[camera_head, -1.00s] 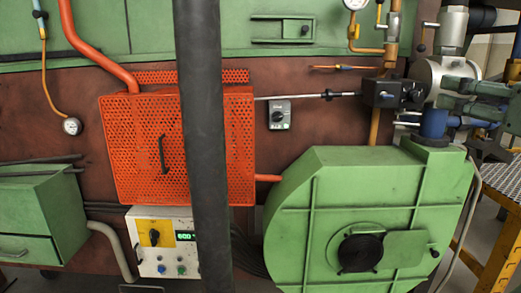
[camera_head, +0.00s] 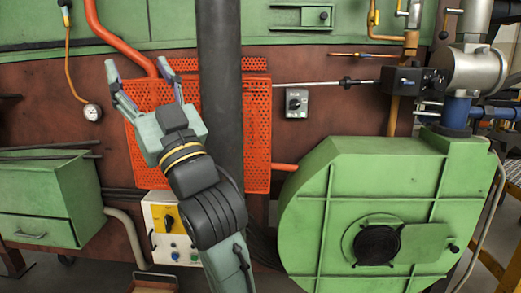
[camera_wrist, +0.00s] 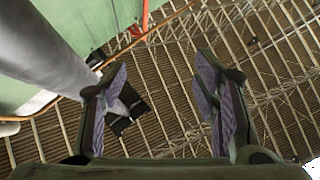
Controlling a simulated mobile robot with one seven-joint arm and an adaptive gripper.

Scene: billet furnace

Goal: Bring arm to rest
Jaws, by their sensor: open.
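My gripper (camera_head: 142,83) is open and empty. In the head view its two fingers point up and to the left, in front of the orange perforated guard (camera_head: 257,135). My arm rises from the bottom of the picture and covers part of the guard and the control box. In the wrist view my gripper (camera_wrist: 163,95) has both fingers spread, with nothing between them but the ceiling in the distance. I cannot tell how far the fingers are from the guard.
A control box (camera_head: 160,214) with a yellow switch panel sits below the guard. A green blower housing (camera_head: 330,190) stands to the right, a green cabinet (camera_head: 40,205) to the left. A small gauge (camera_head: 92,112) hangs at the left. The wrist view shows roof beams (camera_wrist: 270,60).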

